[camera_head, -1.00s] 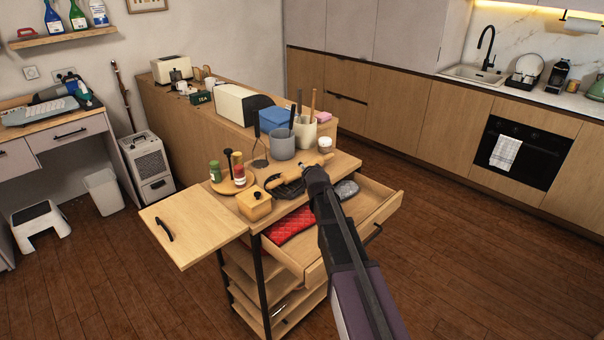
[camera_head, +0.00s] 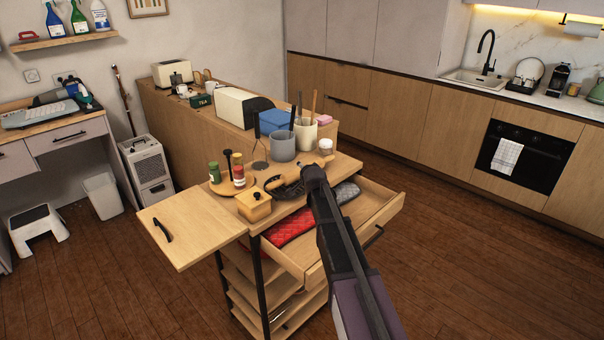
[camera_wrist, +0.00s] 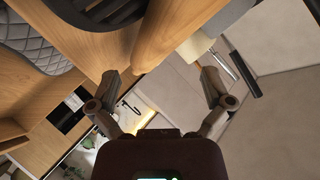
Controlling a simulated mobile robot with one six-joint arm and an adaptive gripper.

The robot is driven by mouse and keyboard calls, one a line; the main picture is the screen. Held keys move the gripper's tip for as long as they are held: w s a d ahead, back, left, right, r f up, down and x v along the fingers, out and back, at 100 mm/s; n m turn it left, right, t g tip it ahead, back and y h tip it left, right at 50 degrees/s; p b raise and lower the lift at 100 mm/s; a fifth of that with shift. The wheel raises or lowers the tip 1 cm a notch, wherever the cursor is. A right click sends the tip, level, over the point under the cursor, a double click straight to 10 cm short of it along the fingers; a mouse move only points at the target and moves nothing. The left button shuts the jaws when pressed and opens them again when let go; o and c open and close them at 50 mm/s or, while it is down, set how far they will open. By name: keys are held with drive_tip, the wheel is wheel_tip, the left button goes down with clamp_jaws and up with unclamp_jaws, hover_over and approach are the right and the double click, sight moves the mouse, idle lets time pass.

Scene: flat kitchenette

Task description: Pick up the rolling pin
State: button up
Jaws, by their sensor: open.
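The wooden rolling pin (camera_head: 291,179) lies on top of the small wooden cart, across a black slatted item (camera_head: 287,190). Its middle is partly covered by my arm in the head view. In the wrist view, a thick wooden cylinder that looks like the rolling pin (camera_wrist: 172,28) runs down from the top edge, close to the camera. My gripper (camera_wrist: 162,76) is open, its fingers spread apart with nothing held. The near end of the cylinder shows between and just beyond the fingertips. I cannot tell whether they touch it. In the head view the fingers are hidden behind my arm.
The cart's drawer (camera_head: 385,215) is open, with a red quilted mitt (camera_head: 292,228) and a grey one (camera_head: 346,192) inside. A grey utensil pot (camera_head: 282,147), a wooden box (camera_head: 254,205) and a round tray of jars (camera_head: 216,187) crowd the top. A flap (camera_head: 190,235) juts left.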

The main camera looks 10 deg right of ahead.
drive_tip(key=b+x, duration=0.2)
drive_tip(key=x, duration=0.3)
drive_tip(key=shift+s+a+f, duration=0.15)
idle(0.3)
drive_tip(key=shift+s, duration=0.1)
drive_tip(key=c, duration=1.3)
